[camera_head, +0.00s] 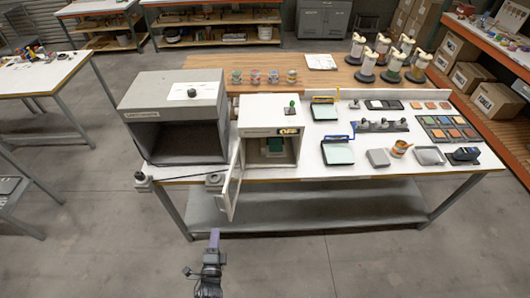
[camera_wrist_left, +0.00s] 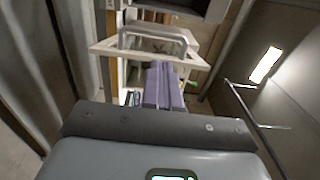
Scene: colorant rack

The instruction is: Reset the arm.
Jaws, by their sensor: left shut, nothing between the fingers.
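My left gripper (camera_head: 214,233) is in front of the table, low in the middle of the head view, with its purple fingers pointing toward the bench. In the left wrist view its two fingers (camera_wrist_left: 163,70) lie side by side, shut and empty. The white cabinet (camera_head: 285,131) on the table is beyond the fingers. Its door (camera_head: 232,182) stands open toward me, and a green block (camera_head: 275,146) shows inside. The fingers look apart from the door in the head view. My right gripper is in neither view.
A grey viewing booth (camera_head: 180,85) stands left of the cabinet. Panels, trays and an orange-marked cup (camera_head: 399,148) fill the table's right side. Several bottles stand at the back right. A lower shelf (camera_head: 320,205) runs under the table. The floor (camera_head: 400,255) in front is clear.

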